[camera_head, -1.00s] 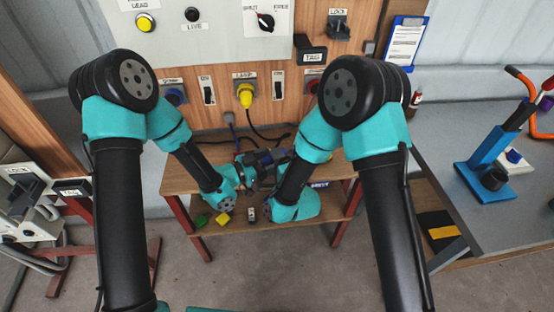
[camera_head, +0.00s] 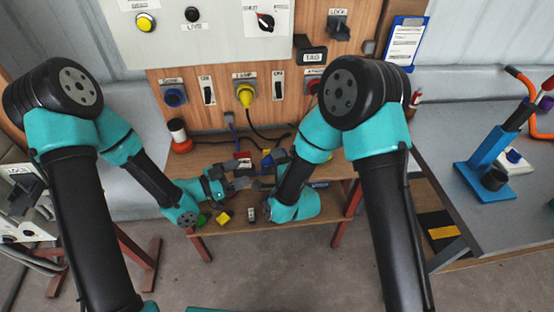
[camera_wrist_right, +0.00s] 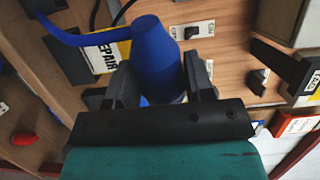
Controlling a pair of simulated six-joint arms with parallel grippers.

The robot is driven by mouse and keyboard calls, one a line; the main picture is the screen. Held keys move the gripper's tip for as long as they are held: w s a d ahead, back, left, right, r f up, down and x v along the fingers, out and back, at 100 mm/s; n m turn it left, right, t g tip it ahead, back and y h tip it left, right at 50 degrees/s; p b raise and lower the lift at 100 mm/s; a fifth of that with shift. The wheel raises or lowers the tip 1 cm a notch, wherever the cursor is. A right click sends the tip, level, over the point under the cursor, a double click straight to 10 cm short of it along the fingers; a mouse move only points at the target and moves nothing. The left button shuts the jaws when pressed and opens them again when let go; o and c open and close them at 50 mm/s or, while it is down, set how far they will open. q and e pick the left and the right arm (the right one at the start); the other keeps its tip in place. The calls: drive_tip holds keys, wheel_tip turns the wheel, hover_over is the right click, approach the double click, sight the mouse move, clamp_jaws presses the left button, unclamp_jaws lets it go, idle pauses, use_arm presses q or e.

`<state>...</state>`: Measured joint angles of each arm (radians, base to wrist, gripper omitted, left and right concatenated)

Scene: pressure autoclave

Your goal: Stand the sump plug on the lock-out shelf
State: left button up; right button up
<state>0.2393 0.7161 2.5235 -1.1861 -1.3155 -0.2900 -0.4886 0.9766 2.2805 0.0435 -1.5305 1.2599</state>
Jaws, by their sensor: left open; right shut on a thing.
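The sump plug, blue with a blue cable, is in my right gripper (camera_wrist_right: 155,85). In the right wrist view the plug (camera_wrist_right: 155,50) stands between the two dark fingers, its cable leading off to the left. In the head view my right gripper (camera_head: 266,181) is over the wooden shelf (camera_head: 205,154) below the socket panel, and a blue part of the plug (camera_head: 267,158) shows behind it. My left gripper (camera_head: 240,184) is open and close to the left of my right gripper. Whether the plug touches the shelf is hidden.
The panel holds a blue socket (camera_head: 173,95) and a yellow plug (camera_head: 245,96). A red-and-white-banded dark cylinder (camera_head: 179,134) stands at the shelf's left rear. Small green and yellow blocks (camera_head: 224,216) lie on the lower level. A grey bench (camera_head: 450,150) is at right.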

use_arm(q)
wheel_tip(320, 180, down, 10)
drive_tip(key=a+r+n+y, duration=0.1)
drive_tip(key=a+n+y, duration=0.2)
drive_tip(key=n+y, duration=0.15)
drive_tip(key=s+a+f+n+g+y, duration=0.2)
drive_tip(key=s+f+n+g+y, duration=0.1)
drive_tip(key=s+f, duration=0.3)
drive_tip(key=s+a+f+n+g+y, duration=0.1)
drive_tip(key=s+f+n+g+y, duration=0.2)
drive_tip(key=s, duration=0.6)
wheel_tip(320, 180, down, 4)
drive_tip(key=n+g, duration=0.2)
drive_tip(key=g, duration=0.1)
drive_tip(key=shift+a+f+n+y, duration=0.15)
drive_tip(key=shift+a+n+y, duration=0.2)
